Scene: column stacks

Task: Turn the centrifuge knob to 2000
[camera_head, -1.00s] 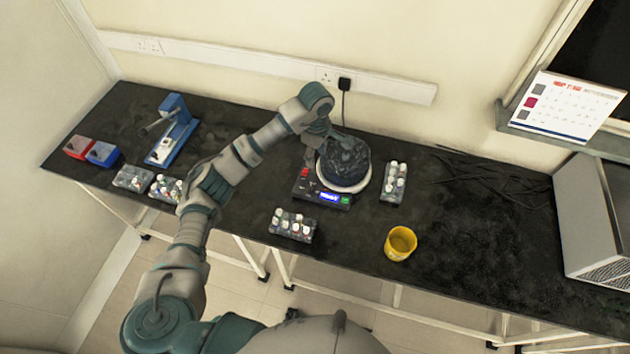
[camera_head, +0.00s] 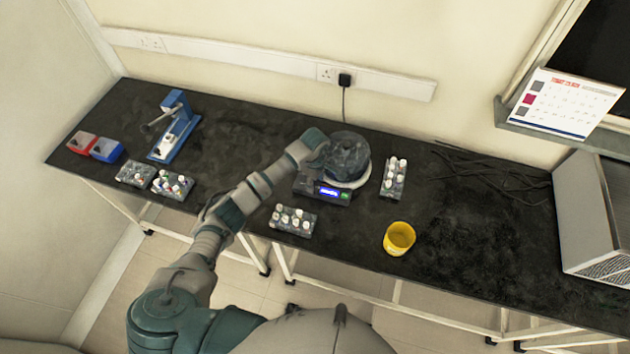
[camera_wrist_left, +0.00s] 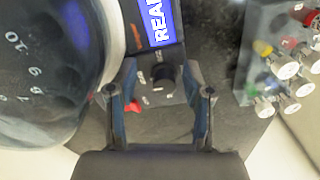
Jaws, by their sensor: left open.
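The centrifuge (camera_head: 346,160) stands near the back of the black bench, with a dark round lid, a white ring and a lit blue display (camera_head: 328,190) on its front panel. In the left wrist view the black knob (camera_wrist_left: 163,75) sits on the grey panel beside the display (camera_wrist_left: 160,22). My left gripper (camera_wrist_left: 160,88) is open, with its two fingers on either side of the knob; I cannot tell whether they touch it. A red switch (camera_wrist_left: 134,107) is close to one finger. In the head view my forearm hides the knob and the fingers. My right gripper is not in view.
A vial rack (camera_head: 293,222) stands in front of the centrifuge and another rack (camera_head: 394,180) stands to its right. A yellow cup (camera_head: 399,238) is near the front edge. A blue device (camera_head: 174,128) and small boxes are at the left. A black cord runs behind the centrifuge.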

